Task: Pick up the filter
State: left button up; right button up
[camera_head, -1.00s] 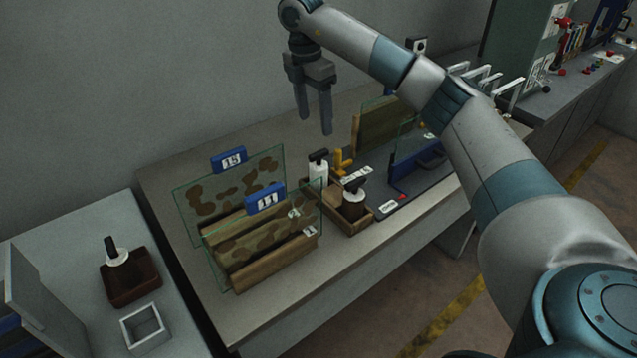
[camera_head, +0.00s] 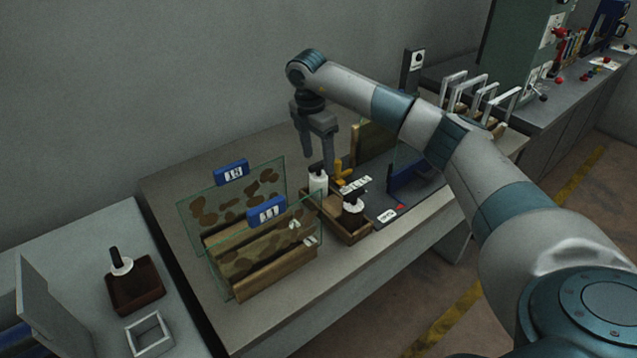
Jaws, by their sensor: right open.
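I cannot tell for certain which item is the filter. A small white piece with a black handle (camera_head: 319,183) stands upright at the back of a wooden tray (camera_head: 346,234). A second black-handled piece (camera_head: 353,204), with a white ring and dark body, stands in front of it in that tray. My right gripper (camera_head: 322,163) points down, open and empty, over or just behind the white piece; the exact gap is unclear. Its fingers partly overlap the handle in the head view. My left gripper is out of view.
Upright glass panels with brown spots and blue tags (camera_head: 266,211) stand in a wooden rack to the left. A yellow piece (camera_head: 343,171) and a dark mat (camera_head: 400,208) lie to the right. Another black-handled piece (camera_head: 121,262) sits in a brown box on the left table.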

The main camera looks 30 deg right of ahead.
aim_at(319, 175)
jog(key=shift+d+f+p, duration=0.15)
jog(key=shift+f+p, duration=0.05)
jog(key=shift+f, duration=0.65)
jog(key=shift+d+f+p, duration=0.1)
jog(key=shift+f+p, duration=0.05)
jog(key=shift+f, duration=0.7)
jog(key=shift+f+p, duration=0.35)
jog(key=shift+p, duration=0.15)
notch_tip(319, 175, down, 3)
jog(key=shift+w+d+p, duration=0.1)
jog(key=shift+w+p, duration=0.05)
jog(key=shift+p, duration=0.75)
jog(key=shift+d+f, duration=0.1)
jog(key=shift+f, duration=0.65)
jog(key=shift+c, duration=0.6)
jog(key=c, duration=1.1)
jog(key=shift+r, duration=0.1)
